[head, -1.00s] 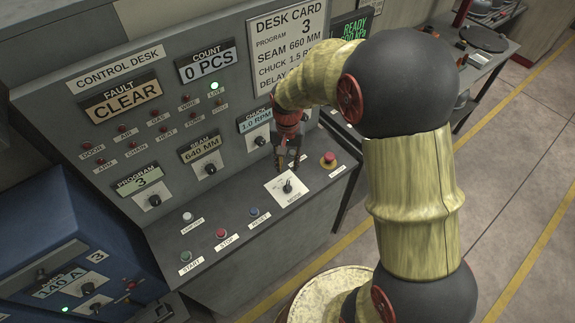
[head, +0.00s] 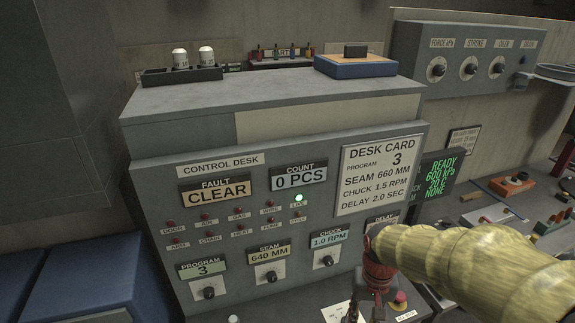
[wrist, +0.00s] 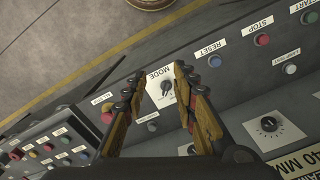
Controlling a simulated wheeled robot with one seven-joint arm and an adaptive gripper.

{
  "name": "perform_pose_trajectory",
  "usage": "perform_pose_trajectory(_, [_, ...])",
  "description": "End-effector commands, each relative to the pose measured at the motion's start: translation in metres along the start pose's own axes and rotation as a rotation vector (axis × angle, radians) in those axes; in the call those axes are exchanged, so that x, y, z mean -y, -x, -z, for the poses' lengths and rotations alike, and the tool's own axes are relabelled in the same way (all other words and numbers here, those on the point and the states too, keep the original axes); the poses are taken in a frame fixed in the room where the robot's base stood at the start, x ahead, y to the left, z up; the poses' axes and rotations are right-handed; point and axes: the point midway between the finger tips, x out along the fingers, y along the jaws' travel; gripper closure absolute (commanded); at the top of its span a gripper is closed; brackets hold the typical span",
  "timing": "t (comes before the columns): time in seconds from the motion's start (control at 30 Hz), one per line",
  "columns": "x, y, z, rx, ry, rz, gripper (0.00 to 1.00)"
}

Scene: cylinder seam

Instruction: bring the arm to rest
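My arm (head: 480,262) reaches in from the right in the head view, and its wrist covers part of the control desk (head: 290,135) near the DELAY label. My gripper (wrist: 157,78) shows in the wrist view with its two fingers apart and nothing between them that it grips. The MODE knob (wrist: 167,88) on its white plate lies beyond the fingers, in the gap. Whether a finger touches the plate, I cannot tell. In the head view the fingers run off the bottom edge.
The desk shows FAULT CLEAR (head: 216,190), SEAM 640 MM (head: 269,255) and PROGRAM 3 (head: 203,268). The desk card (head: 378,175) reads SEAM 660 MM. RESET (wrist: 214,61) and STOP (wrist: 261,40) buttons sit near the gripper. Open floor (wrist: 60,35) lies beyond the desk edge.

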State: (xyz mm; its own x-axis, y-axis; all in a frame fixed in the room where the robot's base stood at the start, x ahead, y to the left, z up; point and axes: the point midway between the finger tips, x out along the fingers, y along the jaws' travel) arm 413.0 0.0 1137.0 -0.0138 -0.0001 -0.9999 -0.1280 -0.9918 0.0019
Motion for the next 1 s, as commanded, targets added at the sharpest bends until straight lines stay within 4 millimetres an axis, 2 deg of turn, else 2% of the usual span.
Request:
perform_pose_trajectory(0.1, [-0.004, 0.018, -0.028, -0.071, 0.055, 0.007, 0.72])
perform_pose_trajectory(0.3, [-0.009, 0.042, -0.074, -0.208, 0.119, 0.014, 0.72])
perform_pose_trajectory(0.5, [-0.013, 0.057, -0.108, -0.368, 0.128, 0.023, 0.72])
perform_pose_trajectory(0.7, [-0.015, 0.074, -0.117, -0.492, 0.126, 0.031, 0.72])
perform_pose_trajectory(1.0, [-0.015, 0.074, -0.118, -0.506, 0.126, 0.032, 0.72])
